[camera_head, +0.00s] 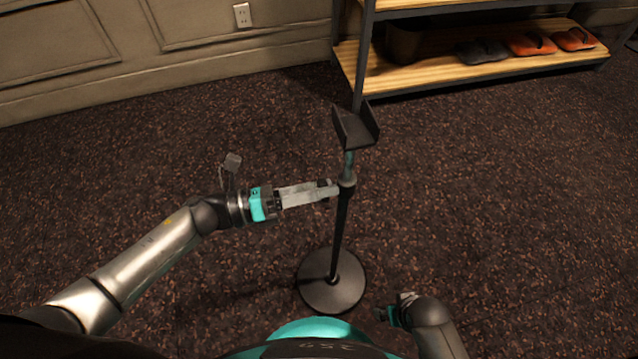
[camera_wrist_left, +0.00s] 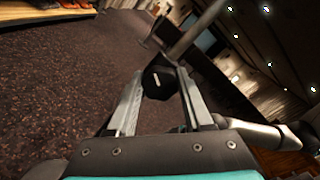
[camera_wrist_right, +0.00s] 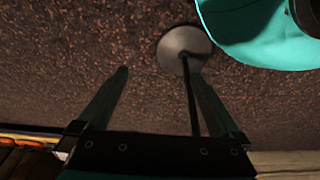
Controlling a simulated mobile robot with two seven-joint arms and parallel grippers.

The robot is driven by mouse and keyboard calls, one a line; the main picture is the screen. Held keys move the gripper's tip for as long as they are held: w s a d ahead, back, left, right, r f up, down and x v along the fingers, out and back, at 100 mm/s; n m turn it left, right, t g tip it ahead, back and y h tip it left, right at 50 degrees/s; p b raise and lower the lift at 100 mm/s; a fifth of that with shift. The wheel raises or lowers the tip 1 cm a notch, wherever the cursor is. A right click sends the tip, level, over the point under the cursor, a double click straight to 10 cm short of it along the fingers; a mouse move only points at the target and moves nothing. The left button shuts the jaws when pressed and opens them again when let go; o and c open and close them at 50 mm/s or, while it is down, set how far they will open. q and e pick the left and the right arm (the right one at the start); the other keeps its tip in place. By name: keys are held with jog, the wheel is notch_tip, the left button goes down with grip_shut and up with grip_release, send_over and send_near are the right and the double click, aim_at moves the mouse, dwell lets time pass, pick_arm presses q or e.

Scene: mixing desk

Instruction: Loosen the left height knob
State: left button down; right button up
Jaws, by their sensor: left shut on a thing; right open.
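A black stand with a round base (camera_head: 332,281) and a slim pole (camera_head: 340,228) stands on the carpet. A dark U-shaped cradle (camera_head: 355,129) tops it. The black height knob (camera_wrist_left: 158,82) sits at the collar (camera_head: 347,183) on the pole, with a white mark on its face in the left wrist view. My left gripper (camera_head: 327,189) is shut on the knob, one finger on each side; in the head view the fingers partly hide the knob. My right gripper (camera_wrist_right: 158,85) is open and empty, low and to the right of the base (camera_wrist_right: 184,46), apart from the stand.
A metal-framed shelf (camera_head: 480,65) with wooden boards and several shoes (camera_head: 530,44) stands behind the stand. A panelled wall (camera_head: 200,50) runs along the back left. The carpet around the stand is clear.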

pick_arm(q)
jog(key=n+p, duration=0.1)
jog(key=n, duration=0.5)
jog(key=shift+f, duration=0.1)
pick_arm(e)
jog(key=f, duration=0.1)
jog(key=s+d, duration=0.1)
jog(key=f, duration=0.1)
jog(key=shift+s+d+f, duration=0.25)
jog(key=shift+s+f, duration=0.1)
jog(key=shift+s, duration=0.05)
pick_arm(q)
jog(key=shift+p, duration=0.3)
pick_arm(e)
jog(key=shift+s+f, duration=0.1)
pick_arm(q)
jog(key=shift+c, duration=1.5)
grip_release()
jog(key=shift+a, duration=0.1)
jog(key=v, duration=1.5)
jog(key=shift+p, duration=0.3)
pick_arm(e)
jog(key=shift+s+d+f, duration=0.25)
jog(key=shift+d+f, duration=0.15)
jog(key=shift+d, duration=0.05)
jog(key=shift+s, duration=0.15)
